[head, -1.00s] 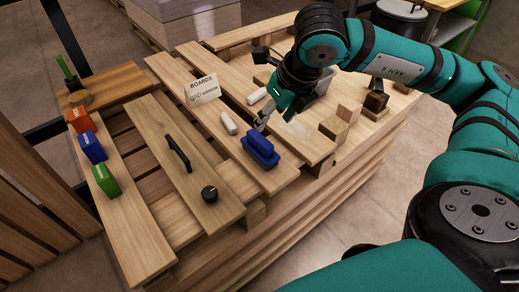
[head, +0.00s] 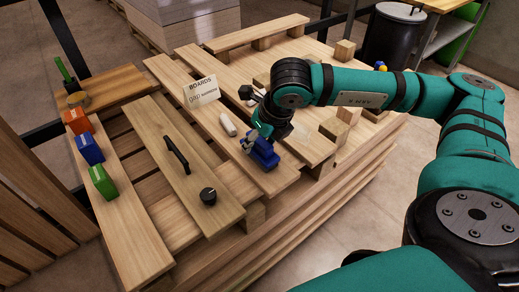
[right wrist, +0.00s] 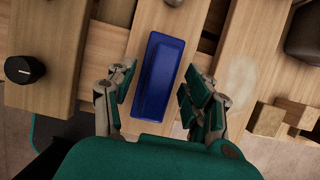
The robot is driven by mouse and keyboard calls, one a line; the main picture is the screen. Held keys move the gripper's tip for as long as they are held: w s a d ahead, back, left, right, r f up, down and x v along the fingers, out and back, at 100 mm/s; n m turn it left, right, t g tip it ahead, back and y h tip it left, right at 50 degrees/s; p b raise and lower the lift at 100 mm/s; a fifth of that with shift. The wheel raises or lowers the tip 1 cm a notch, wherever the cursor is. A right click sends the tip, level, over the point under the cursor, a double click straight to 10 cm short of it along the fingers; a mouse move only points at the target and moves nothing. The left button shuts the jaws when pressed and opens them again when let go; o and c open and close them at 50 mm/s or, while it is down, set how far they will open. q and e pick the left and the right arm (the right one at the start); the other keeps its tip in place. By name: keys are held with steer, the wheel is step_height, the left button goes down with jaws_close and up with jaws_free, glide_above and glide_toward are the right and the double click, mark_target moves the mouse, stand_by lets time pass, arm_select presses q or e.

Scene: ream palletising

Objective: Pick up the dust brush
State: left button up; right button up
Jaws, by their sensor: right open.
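The dust brush appears to be the long blue piece (head: 264,157) lying on a board near the front edge of the wooden stack. In the right wrist view the blue brush (right wrist: 159,78) lies lengthwise between my open fingers. My right gripper (right wrist: 158,92) has one finger on each side of it, with a gap visible on both sides. In the head view my right gripper (head: 250,143) is right at the brush and hides part of it. My left gripper is not in view.
A black knob (head: 208,196) and black handle (head: 177,155) are on the board to the left. A white cylinder (head: 227,124) and a boards sign (head: 201,91) stand behind the brush. Wooden blocks (head: 334,130) lie to the right. Orange, blue and green blocks line the far-left board.

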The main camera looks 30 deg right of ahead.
steer(key=shift+c, duration=0.3)
jaws_close()
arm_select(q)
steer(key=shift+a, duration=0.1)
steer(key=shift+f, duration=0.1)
arm_select(e)
steer(key=shift+r, duration=0.55)
steer(key=v, duration=0.2)
steer(key=shift+d+r, duration=0.25)
steer(key=shift+r, duration=0.1)
arm_select(q)
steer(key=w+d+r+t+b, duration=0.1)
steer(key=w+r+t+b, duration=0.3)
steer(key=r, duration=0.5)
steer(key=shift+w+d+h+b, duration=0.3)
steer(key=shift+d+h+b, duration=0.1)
steer(key=shift+b, duration=0.55)
arm_select(e)
steer(key=s+d+r, duration=0.1)
steer(key=s+d, duration=0.6)
steer(key=s, duration=0.5)
steer(key=shift+s+d+r, duration=0.2)
steer(key=shift+s+d, duration=0.15)
steer(key=shift+s, duration=0.05)
